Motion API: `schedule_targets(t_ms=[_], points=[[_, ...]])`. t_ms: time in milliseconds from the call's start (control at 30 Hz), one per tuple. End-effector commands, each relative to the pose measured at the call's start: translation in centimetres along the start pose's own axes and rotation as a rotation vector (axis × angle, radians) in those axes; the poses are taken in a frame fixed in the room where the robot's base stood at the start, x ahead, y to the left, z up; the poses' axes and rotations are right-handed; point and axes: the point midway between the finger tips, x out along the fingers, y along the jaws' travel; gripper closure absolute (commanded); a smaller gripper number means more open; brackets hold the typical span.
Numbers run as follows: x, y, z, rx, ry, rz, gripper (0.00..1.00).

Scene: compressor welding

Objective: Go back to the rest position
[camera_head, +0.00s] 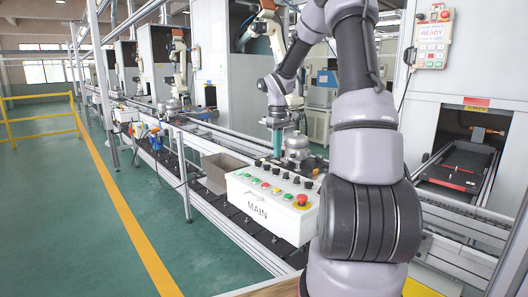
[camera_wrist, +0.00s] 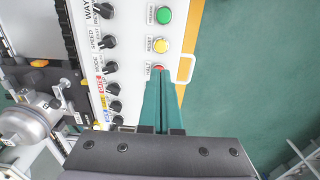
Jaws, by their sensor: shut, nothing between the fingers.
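My gripper (camera_head: 277,142) shows in the head view as teal fingers pointing down behind the white control box marked MAIN (camera_head: 258,213). In the wrist view the two teal fingers of my gripper (camera_wrist: 162,82) lie together, shut and empty. Their tips are at the red button labelled HALT (camera_wrist: 157,68) on the control box, partly covering it; I cannot tell whether they touch it. A yellow button (camera_wrist: 160,46) and a green button (camera_wrist: 164,15) sit above it in that view. My arm stands large in the middle right of the head view.
A grey compressor (camera_head: 296,146) stands on the conveyor line behind the box; it also shows at the left of the wrist view (camera_wrist: 27,124). A red emergency button (camera_head: 302,200) is on the box's right end. An empty grey bin (camera_head: 213,180) stands left. Green floor lies open left.

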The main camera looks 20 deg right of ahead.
Motion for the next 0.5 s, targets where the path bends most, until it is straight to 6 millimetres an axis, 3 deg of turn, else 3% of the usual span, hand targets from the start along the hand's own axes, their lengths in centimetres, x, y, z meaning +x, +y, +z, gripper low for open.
schedule_targets(t_ms=[167,267,500], points=[[-0.3,-0.2,0.1,0.003,0.002,0.004,1.00],[-1.7,-1.0,0.5,0.022,0.014,0.021,1.00],[-9.2,-6.2,3.9,0.168,0.112,0.086,1.00]])
